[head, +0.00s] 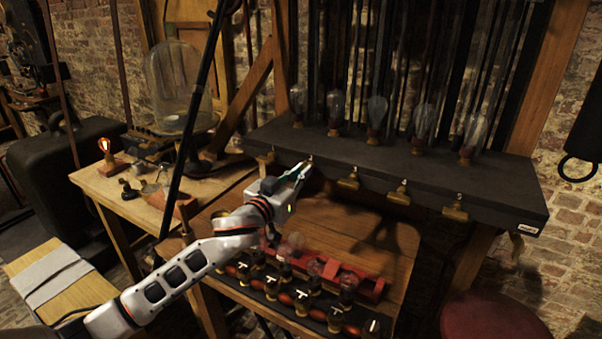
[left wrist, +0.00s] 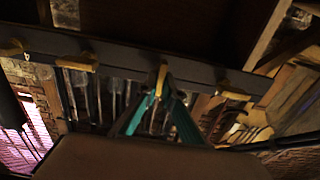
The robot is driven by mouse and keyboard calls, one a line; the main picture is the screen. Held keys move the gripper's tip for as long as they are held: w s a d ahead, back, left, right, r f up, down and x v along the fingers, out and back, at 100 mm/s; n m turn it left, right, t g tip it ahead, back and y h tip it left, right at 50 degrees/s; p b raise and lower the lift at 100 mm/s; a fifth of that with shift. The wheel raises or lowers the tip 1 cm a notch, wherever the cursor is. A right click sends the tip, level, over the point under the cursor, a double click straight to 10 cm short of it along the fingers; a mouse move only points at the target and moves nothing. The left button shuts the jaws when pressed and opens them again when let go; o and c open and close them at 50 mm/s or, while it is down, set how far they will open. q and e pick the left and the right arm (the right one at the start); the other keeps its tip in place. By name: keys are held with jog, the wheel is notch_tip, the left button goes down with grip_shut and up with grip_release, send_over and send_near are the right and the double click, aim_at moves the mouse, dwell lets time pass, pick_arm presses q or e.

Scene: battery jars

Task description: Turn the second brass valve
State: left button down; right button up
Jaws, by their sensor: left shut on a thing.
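Several brass valves sit in a row along the front edge of the dark shelf (head: 440,190). The first valve (head: 266,156) is at the left end; the third (head: 348,180), fourth (head: 399,193) and fifth (head: 456,208) run to the right. My left gripper (head: 300,172) is at the second valve, which it mostly hides in the head view. In the left wrist view, my left gripper's teal fingers (left wrist: 160,108) close on the second valve (left wrist: 161,76), whose yellow brass top shows between the tips. My right gripper is in neither view.
Glass bulbs (head: 377,112) stand on the shelf above the valves. Below, a wooden bench (head: 350,232) holds a red-and-black rack (head: 372,288) with bulbs and switches. A glass bell jar (head: 178,88) stands on the left table. A red round stool (head: 495,318) is at lower right.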

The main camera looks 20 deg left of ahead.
pick_arm(q)
jog(key=shift+d+f+m, duration=0.15)
jog(key=shift+m, duration=4.35)
jog(key=shift+d+f+m, duration=0.1)
jog(key=shift+m, duration=4.4)
jog(key=c, duration=2.2)
grip_release()
